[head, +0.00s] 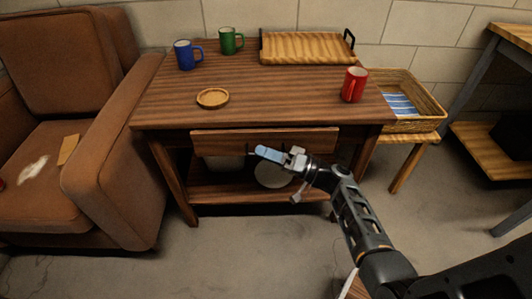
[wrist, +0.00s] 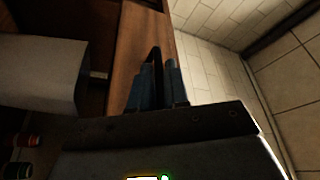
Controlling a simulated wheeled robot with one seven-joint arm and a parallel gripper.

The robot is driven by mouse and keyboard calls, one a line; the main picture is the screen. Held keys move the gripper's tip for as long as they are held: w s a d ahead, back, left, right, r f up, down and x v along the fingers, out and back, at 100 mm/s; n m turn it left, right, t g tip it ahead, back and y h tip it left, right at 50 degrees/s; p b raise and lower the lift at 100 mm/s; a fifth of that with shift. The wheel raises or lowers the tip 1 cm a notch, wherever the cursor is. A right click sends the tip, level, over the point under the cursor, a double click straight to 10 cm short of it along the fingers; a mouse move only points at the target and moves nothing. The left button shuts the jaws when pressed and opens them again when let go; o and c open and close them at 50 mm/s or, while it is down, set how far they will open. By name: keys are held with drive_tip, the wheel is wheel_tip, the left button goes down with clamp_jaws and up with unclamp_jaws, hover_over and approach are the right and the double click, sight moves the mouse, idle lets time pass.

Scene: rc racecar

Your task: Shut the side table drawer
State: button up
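The side table (head: 180,103) is dark striped wood, and its drawer front (head: 220,142) shows below the top. The drawer front looks set a little forward of the frame, but how far is hard to tell. My gripper (head: 268,153) is in front of the drawer's middle and covers part of it. In the wrist view, the fingers (wrist: 158,86) point at a brown wood panel (wrist: 128,45), apparently the drawer front. A dark curved bar, likely the handle, rises by the fingertips. The fingers are close together; whether they hold the bar or touch the drawer is unclear.
A blue mug (head: 184,55), green mug (head: 229,41), red mug (head: 354,85), round wooden dish (head: 212,97) and wooden tray (head: 305,47) are on the tabletop. A brown armchair (head: 105,185) stands close at left. A basket (head: 425,103) is at right. The floor in front is mostly clear.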

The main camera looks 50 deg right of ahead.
sight(266, 142)
clamp_jaws()
drive_tip(key=d+b, duration=0.1)
drive_tip(key=w+d+b, duration=0.2)
drive_tip(key=shift+w+d+f, duration=0.1)
drive_tip(key=shift+w+f, duration=0.1)
drive_tip(key=shift+f, duration=0.05)
drive_tip(key=shift+w+d+r, duration=0.15)
drive_tip(key=shift+d+r, duration=0.05)
drive_tip(key=shift+r, duration=0.05)
drive_tip(key=shift+o, duration=1.7)
unclamp_jaws()
drive_tip(key=shift+v, duration=3.95)
drive_tip(key=shift+a+f, duration=0.1)
drive_tip(key=shift+f, duration=0.05)
